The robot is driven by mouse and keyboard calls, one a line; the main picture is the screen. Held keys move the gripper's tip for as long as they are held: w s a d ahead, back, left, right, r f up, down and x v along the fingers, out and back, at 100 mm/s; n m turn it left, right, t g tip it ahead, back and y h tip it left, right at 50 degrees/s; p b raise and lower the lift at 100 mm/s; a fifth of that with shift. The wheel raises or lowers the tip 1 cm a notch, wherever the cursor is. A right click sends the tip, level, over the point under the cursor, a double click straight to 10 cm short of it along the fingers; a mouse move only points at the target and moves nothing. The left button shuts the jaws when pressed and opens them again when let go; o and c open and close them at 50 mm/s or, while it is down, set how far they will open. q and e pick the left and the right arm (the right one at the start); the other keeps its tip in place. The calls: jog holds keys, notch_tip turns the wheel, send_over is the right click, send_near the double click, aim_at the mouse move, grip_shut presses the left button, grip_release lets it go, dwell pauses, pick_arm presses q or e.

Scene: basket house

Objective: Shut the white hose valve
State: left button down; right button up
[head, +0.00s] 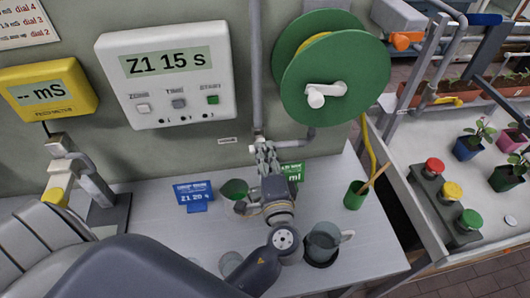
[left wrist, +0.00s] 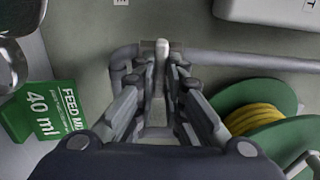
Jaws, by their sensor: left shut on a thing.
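The white hose valve shows in the left wrist view as a pale upright lever (left wrist: 162,48) on the grey pipe along the wall. My left gripper (head: 264,152) is at the pipe below the hose reel in the head view. In the left wrist view its two fingers (left wrist: 161,70) are closed around the lever, one on each side. The fingers hide most of the valve in the head view. My right gripper is in neither view.
The green hose reel (head: 300,65) with a white crank (head: 325,95) hangs just above the gripper.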

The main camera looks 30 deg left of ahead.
pick_arm(q)
jog(key=shift+r, duration=0.25)
jog(key=c, duration=1.7)
grip_release()
jog(key=shift+f, duration=0.15)
jog(key=v, duration=1.2)
jog(key=shift+f, duration=0.15)
